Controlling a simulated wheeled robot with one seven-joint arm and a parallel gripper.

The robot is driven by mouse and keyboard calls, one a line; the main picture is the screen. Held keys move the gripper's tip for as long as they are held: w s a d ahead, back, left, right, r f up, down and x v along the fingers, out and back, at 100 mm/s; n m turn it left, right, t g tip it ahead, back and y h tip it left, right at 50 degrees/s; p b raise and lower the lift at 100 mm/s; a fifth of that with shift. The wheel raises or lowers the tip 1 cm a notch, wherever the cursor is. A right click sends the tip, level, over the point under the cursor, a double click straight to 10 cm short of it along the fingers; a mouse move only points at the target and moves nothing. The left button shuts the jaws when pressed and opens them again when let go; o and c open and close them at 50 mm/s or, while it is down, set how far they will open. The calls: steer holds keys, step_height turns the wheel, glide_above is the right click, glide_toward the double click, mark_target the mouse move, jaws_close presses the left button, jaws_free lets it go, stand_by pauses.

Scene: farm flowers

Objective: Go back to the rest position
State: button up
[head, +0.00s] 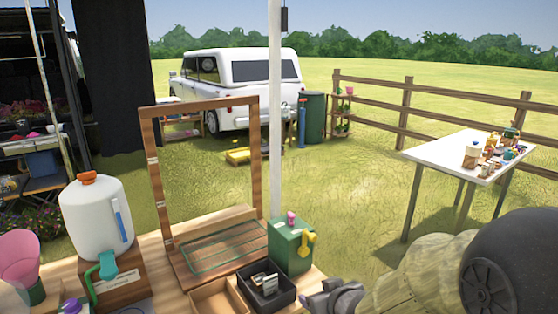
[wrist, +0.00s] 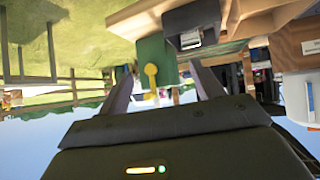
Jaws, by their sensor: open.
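My gripper (head: 335,298) shows as a grey shape at the bottom of the head view, by the front right of the wooden table (head: 150,250). In the wrist view, its two fingers (wrist: 160,70) are spread apart with nothing held between them. That view is upside down. The green box (head: 291,247) with a yellow tap-like part (head: 308,244) stands beyond the gripper; the box also shows past the fingers in the wrist view (wrist: 155,58).
A black tray (head: 285,297) holding small items and an open wooden box (head: 205,303) lie close left of my gripper. Behind them are a wooden frame (head: 155,170) and a white jug (head: 90,215). A white table (head: 425,153) stands farther right on open grass.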

steer(key=s+d+f+m+g+h, duration=0.2)
steer(key=s+d+f+g, duration=0.15)
steer(key=s, duration=0.25)
steer(key=s+d+f+m+g+h, duration=0.1)
steer(key=s+d+f+m+g, duration=0.1)
steer(key=s+g, duration=0.3)
step_height(320, 180, up, 16)
steer(key=s+t+p, duration=0.1)
steer(key=s+p, duration=0.1)
steer(key=p, duration=1.3)
steer(key=shift+d+f, duration=0.15)
stand_by(0.4)
